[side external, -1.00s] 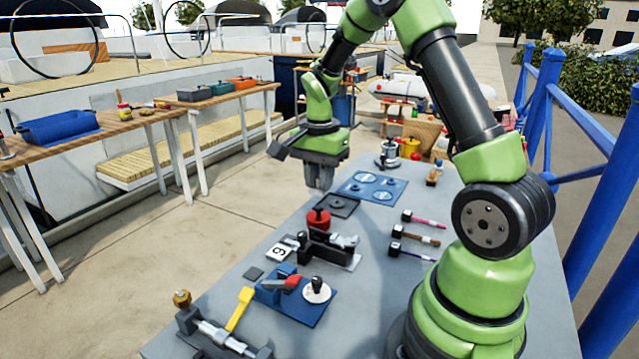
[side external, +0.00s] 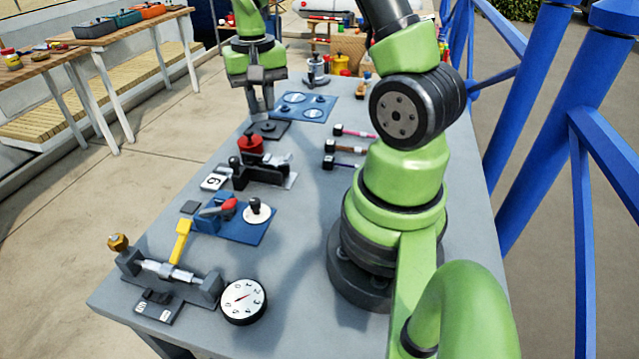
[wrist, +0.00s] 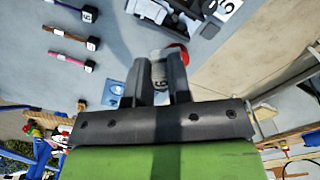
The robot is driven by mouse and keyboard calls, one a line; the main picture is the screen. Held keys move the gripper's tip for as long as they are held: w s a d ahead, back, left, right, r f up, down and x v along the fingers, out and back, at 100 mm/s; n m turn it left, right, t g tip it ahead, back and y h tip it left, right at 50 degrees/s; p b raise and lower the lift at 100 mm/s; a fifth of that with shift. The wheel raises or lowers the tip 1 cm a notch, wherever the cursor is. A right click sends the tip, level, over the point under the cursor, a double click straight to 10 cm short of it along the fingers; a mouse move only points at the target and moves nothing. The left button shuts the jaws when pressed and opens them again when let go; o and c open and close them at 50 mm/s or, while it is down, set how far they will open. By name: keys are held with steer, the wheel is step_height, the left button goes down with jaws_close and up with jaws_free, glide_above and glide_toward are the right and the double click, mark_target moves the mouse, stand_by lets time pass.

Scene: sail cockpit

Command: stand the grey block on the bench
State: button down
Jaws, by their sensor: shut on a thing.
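My gripper (side external: 262,112) points down at the far end of the grey bench (side external: 310,215), at or just above a dark square plate (side external: 284,128). In the wrist view, the two dark fingers of my gripper (wrist: 158,85) are shut on the grey block (wrist: 158,72). A dark letter-like mark shows near the block's far end. The fingers hide much of the block in the side view, and I cannot tell whether it touches the plate.
Several small tools (side external: 345,148) lie to the right. A black clamp (side external: 260,172) and a dial gauge (side external: 243,301) are nearer. Bare bench lies in the middle.

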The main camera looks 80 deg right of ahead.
steer(key=s+n, duration=0.1)
steer(key=n, duration=0.2)
steer(key=s+f+n, duration=0.1)
steer(key=s+n, duration=0.1)
steer(key=n, duration=0.2)
steer(key=s+f+n, duration=0.1)
steer(key=s+n, duration=0.1)
steer(key=n, duration=0.2)
steer(key=shift+d, duration=0.15)
steer(key=s+a+f+n, duration=0.2)
steer(key=s+n, duration=0.5)
steer(key=n, duration=1)
steer(key=shift+n, duration=0.3)
steer(key=shift+s+d+f, duration=0.1)
steer(key=shift+f, duration=2.35)
steer(key=shift+d+f, duration=0.1)
steer(key=shift+f, duration=2.3)
steer(key=c, duration=1.1)
jaws_free()
steer(key=shift+f, duration=0.1)
steer(key=shift+o, duration=0.2)
